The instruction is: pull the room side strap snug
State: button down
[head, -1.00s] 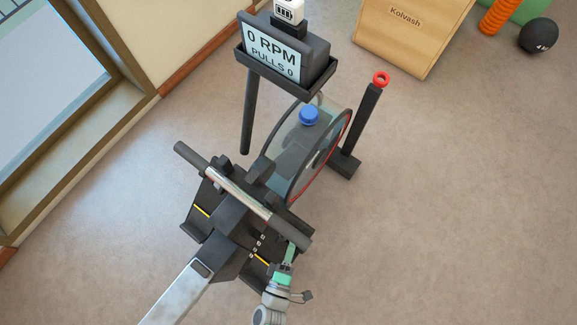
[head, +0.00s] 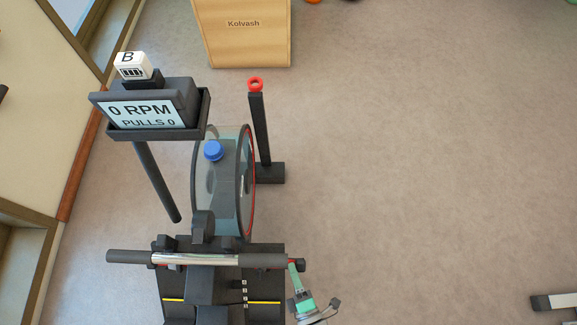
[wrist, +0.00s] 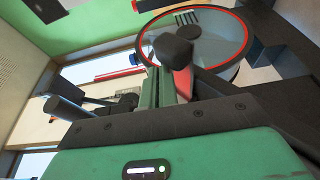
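The rowing machine's room-side footplate (head: 264,312) is dark with a yellow line, right of the centre beam in the head view. I cannot clearly make out the strap there. My gripper (head: 296,268) is at the right end of the handle (head: 205,259), pointing up the picture, with a small red bit beside its tips. In the wrist view, my green gripper fingers (wrist: 165,88) reach toward a dark rounded part with red below it (wrist: 182,82). Whether the fingers hold anything cannot be told.
The flywheel (head: 222,190) with a blue cap stands ahead of the handle. The display (head: 150,110) reads 0 RPM, PULLS 0. A dark post (head: 260,130) with a red ring rises right of the flywheel.

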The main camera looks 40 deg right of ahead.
jog(key=v, duration=1)
jog(key=shift+r, duration=0.1)
